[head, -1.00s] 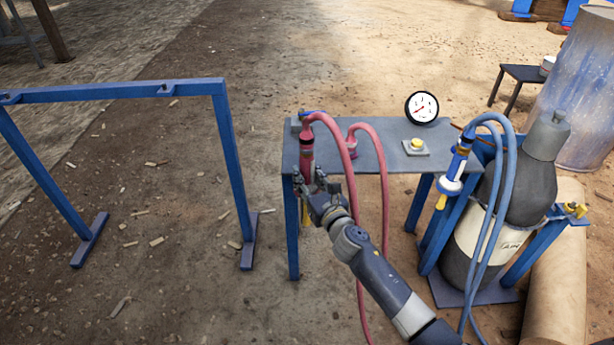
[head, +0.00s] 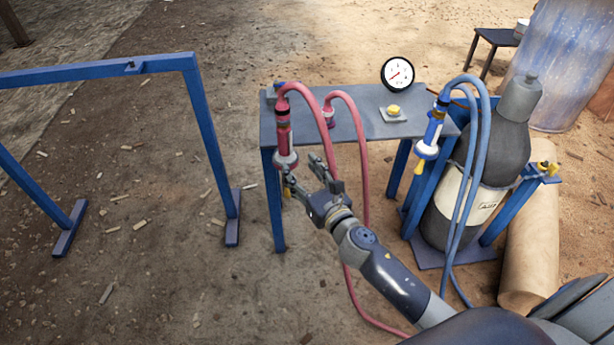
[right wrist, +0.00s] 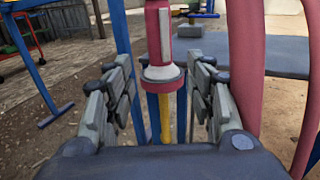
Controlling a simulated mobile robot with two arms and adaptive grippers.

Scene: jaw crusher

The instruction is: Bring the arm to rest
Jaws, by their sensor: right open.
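My right arm reaches in from the lower right of the head view, and its gripper (head: 303,175) is open just in front of the red torch-like tool (head: 284,135). The tool hangs upright at the left end of the small grey table, with a red hose from its top. In the right wrist view the red tool (right wrist: 158,40) stands beyond and between the two spread fingers (right wrist: 160,95), with its yellow lower end (right wrist: 166,118) below. The fingers look clear of it. My left gripper is not in view.
The grey table (head: 355,132) bears a gauge (head: 397,74) and a yellow button (head: 393,109). Red hoses (head: 362,180) hang close by my right forearm. A blue tool (head: 433,130) and a dark gas cylinder (head: 492,160) stand right. A blue frame (head: 200,125) stands left; ground between is open.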

